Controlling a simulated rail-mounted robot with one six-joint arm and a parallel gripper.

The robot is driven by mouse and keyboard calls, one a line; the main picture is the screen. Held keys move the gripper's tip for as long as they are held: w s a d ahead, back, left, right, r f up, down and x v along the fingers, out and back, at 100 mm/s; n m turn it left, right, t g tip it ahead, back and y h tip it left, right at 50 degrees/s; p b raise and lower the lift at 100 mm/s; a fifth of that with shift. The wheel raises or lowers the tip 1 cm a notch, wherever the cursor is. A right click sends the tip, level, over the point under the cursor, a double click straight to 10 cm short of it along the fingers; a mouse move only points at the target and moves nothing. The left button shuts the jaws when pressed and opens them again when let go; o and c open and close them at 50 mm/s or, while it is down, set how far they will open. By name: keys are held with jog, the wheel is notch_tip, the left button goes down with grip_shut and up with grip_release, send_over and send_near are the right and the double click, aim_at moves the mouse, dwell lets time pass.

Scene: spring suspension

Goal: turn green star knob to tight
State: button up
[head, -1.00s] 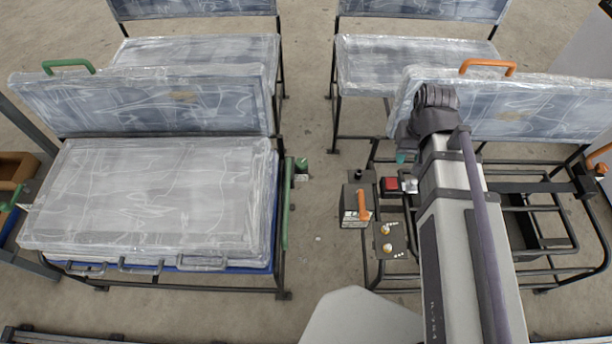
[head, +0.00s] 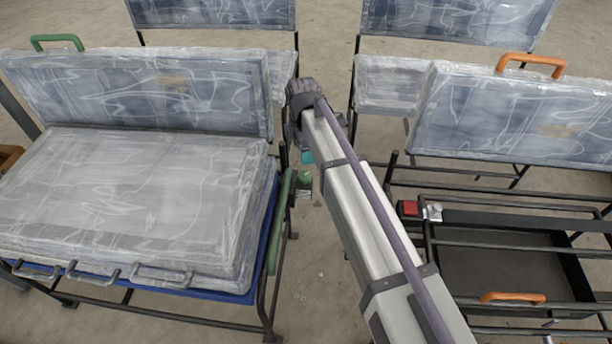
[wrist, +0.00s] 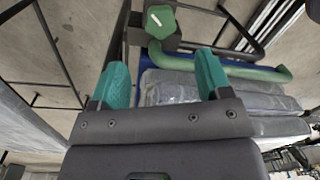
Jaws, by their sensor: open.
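The green star knob (wrist: 160,21) shows in the wrist view at the top middle, with a short white mark on its face. It sits on a dark bracket of the left seat frame. In the head view a small green knob (head: 304,177) is beside that frame's right side. My gripper (wrist: 161,78) has two teal fingers, spread apart with nothing between them. The knob lies ahead of the fingertips, roughly between their lines, and apart from them. In the head view only a bit of teal finger (head: 307,157) shows, just above the knob; my arm hides the rest.
A green lever bar (head: 280,222) runs along the left seat's right side, and it also shows in the wrist view (wrist: 215,66) close to the right finger. The plastic-wrapped left seat (head: 130,190) is near. Bare floor (head: 320,265) lies between the seats.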

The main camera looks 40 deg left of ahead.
aim_at(305, 176)
jog(key=f+b, duration=0.5)
jog(key=f, duration=0.1)
jog(key=f+b, duration=0.3)
jog(key=f, duration=0.1)
jog(key=shift+s+d+b, duration=0.2)
jog(key=shift+d+b, duration=0.1)
jog(key=shift+b, duration=0.05)
jog(key=shift+r, duration=0.2)
jog(key=shift+c, duration=0.3)
jog(key=c, duration=0.9)
jog(key=shift+o, duration=0.2)
jog(key=shift+m, duration=0.5)
jog(key=m, duration=0.4)
jog(key=shift+s+d+m, duration=0.1)
jog(key=shift+d+m, duration=0.05)
jog(key=shift+m, duration=0.25)
jog(key=shift+m+y, duration=0.3)
jog(key=shift+m, duration=2.2)
